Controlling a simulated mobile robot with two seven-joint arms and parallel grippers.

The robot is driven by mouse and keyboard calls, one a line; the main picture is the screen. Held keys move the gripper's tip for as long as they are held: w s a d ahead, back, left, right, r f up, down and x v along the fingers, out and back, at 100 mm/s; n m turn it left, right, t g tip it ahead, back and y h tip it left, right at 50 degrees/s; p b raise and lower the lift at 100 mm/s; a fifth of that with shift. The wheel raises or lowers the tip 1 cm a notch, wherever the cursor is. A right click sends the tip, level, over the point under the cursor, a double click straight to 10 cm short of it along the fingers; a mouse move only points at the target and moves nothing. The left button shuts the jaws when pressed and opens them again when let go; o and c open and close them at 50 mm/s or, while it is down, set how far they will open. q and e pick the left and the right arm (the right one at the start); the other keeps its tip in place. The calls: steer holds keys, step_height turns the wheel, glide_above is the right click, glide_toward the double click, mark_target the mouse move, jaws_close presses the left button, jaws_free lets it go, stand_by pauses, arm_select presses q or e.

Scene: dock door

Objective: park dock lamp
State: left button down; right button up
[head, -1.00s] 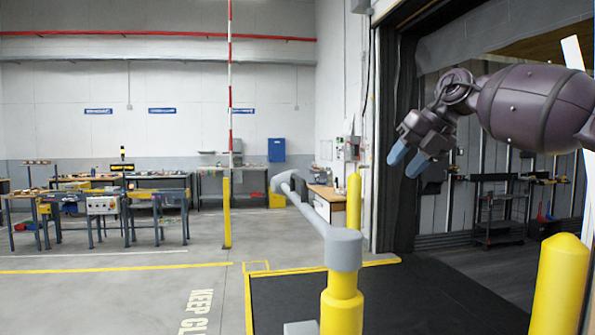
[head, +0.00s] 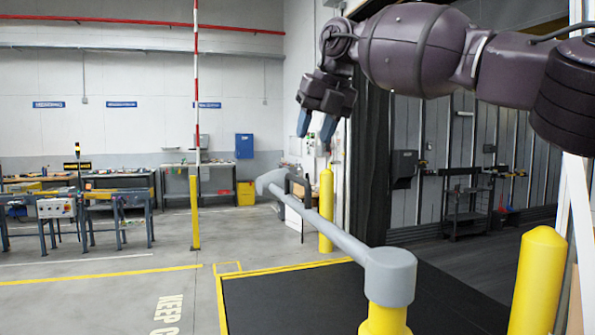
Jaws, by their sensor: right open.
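The dock lamp (head: 330,232) is a grey jointed arm on top of a yellow post (head: 385,322) at the lower middle right. Its arm reaches back and left to a grey lamp head (head: 271,181). My right gripper (head: 316,130) hangs open and empty, its blue-grey fingertips pointing down. In the picture it is above and right of the lamp head, with a gap between them. I cannot tell how far apart they are in depth. My left gripper is not in view.
A yellow bollard (head: 538,285) stands at the right front, another yellow bollard (head: 326,210) behind the lamp arm. A black mat (head: 300,300) covers the floor by the dock opening. Benches (head: 115,195) stand at the left. A red-and-white pole (head: 197,75) rises left of the lamp.

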steer(key=x, duration=0.9)
steer(key=shift+w+a+f+p, duration=0.15)
steer(key=shift+f+p, duration=0.05)
steer(key=shift+p, duration=0.2)
jaws_close()
